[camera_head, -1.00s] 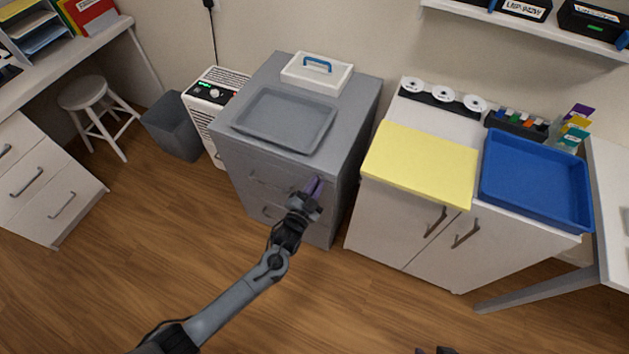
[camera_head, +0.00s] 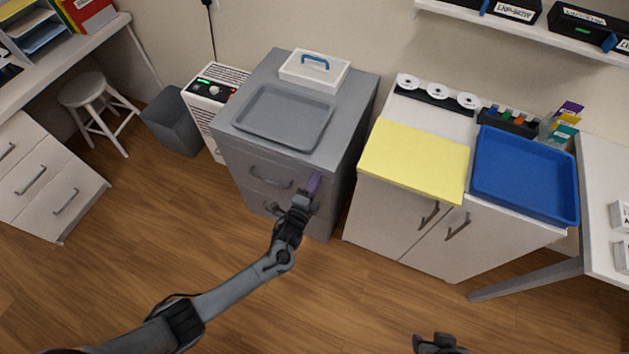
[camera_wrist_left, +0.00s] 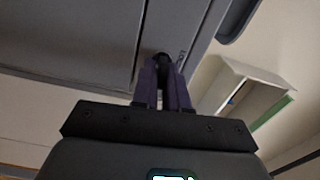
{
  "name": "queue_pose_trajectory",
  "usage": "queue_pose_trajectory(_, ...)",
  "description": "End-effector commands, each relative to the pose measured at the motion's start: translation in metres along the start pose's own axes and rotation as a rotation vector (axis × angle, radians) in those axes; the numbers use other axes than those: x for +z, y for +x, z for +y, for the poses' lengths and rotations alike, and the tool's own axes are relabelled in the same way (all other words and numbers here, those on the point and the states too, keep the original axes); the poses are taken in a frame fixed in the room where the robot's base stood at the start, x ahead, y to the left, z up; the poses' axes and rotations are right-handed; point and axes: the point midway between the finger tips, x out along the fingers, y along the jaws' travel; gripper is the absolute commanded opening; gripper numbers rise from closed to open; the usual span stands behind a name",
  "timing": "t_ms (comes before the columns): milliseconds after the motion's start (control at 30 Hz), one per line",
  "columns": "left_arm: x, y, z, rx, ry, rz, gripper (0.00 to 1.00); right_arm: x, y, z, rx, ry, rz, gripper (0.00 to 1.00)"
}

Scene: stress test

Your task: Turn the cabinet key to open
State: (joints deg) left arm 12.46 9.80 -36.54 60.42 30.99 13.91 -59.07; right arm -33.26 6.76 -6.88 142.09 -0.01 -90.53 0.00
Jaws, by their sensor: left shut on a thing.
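The grey cabinet (camera_head: 245,158) stands against the wall with drawer handles on its front. My left gripper (camera_head: 313,184), with purple fingers, is at the upper right of that front. In the left wrist view, the fingers (camera_wrist_left: 162,80) are shut on a small dark piece (camera_wrist_left: 163,60) at the cabinet face (camera_wrist_left: 90,35), which looks like the key. Its shape and angle are mostly hidden by the fingers. A dark part of my right gripper (camera_head: 438,344) shows at the bottom edge; its fingers cannot be made out.
A grey tray (camera_head: 285,117) and a white lidded box (camera_head: 315,72) sit on the cabinet top. To the right, a white cupboard (camera_head: 390,205) bears a yellow board (camera_head: 415,160) and a blue tray (camera_head: 525,175). A bin (camera_head: 172,125) stands left. The floor in front is clear.

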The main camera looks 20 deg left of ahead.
Motion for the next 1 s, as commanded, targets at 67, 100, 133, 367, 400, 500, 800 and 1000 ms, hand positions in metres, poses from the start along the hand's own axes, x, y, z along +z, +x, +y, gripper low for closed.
queue_pose_trajectory(67,0.0000,0.0004,-0.0008,-0.001,0.035,0.000,0.00,-0.0004,-0.0018,0.0008,0.002,-0.003,0.000,0.43)
queue_pose_trajectory(100,0.0001,0.0004,-0.0007,-0.001,0.049,0.000,0.00,-0.0004,-0.0021,0.0011,0.003,-0.004,-0.001,0.43)
queue_pose_trajectory(133,0.0001,0.0005,-0.0006,-0.001,0.059,0.000,0.00,-0.0005,-0.0023,0.0013,0.004,-0.005,-0.001,0.43)
queue_pose_trajectory(367,0.0002,0.0005,0.0000,-0.002,0.101,0.000,0.00,-0.0007,-0.0032,0.0017,0.005,-0.006,-0.001,0.43)
queue_pose_trajectory(400,0.0002,0.0004,0.0000,-0.002,0.103,0.000,0.00,-0.0007,-0.0032,0.0017,0.005,-0.006,-0.001,0.43)
queue_pose_trajectory(500,0.0002,0.0004,0.0002,-0.002,0.106,0.000,0.00,-0.0007,-0.0032,0.0016,0.005,-0.006,-0.001,0.43)
queue_pose_trajectory(800,0.0001,0.0003,0.0002,-0.002,0.105,0.000,0.18,-0.0011,-0.0033,0.0004,0.001,-0.001,0.000,0.43)
queue_pose_trajectory(1000,0.0001,0.0003,0.0004,-0.001,0.104,0.000,0.34,-0.0014,-0.0033,-0.0005,-0.002,0.002,0.001,0.43)
